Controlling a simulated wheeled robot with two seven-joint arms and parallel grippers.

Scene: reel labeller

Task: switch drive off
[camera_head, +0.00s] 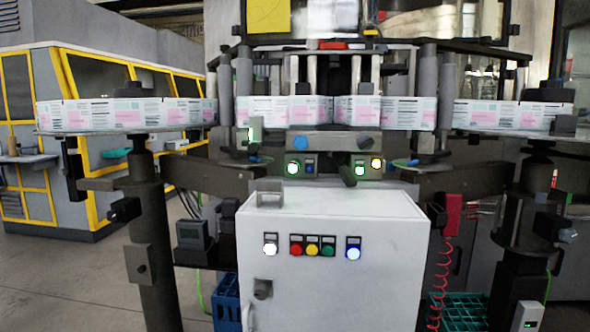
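A grey-white control cabinet (335,215) stands in the middle. Its front has a lit white button (270,249), a red button (296,249), a yellow button (312,249), a green button (328,250) and a lit blue button (353,253). A dark rotary switch (263,289) sits lower left on its door. Above the cabinet, a small panel carries a lit green button (293,169), a blue button (309,169), another lit green button (360,170) and an amber-lit button (376,163). The labels are too small to read, so I cannot tell which control is the drive's. Neither gripper is in view.
Large label reels (125,115) lie at left and right (500,116), with more across the middle. Dark posts (150,240) flank the cabinet. A blue crate (227,302) and a green crate (462,310) stand low beside it. A red coiled cable (440,275) hangs at right.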

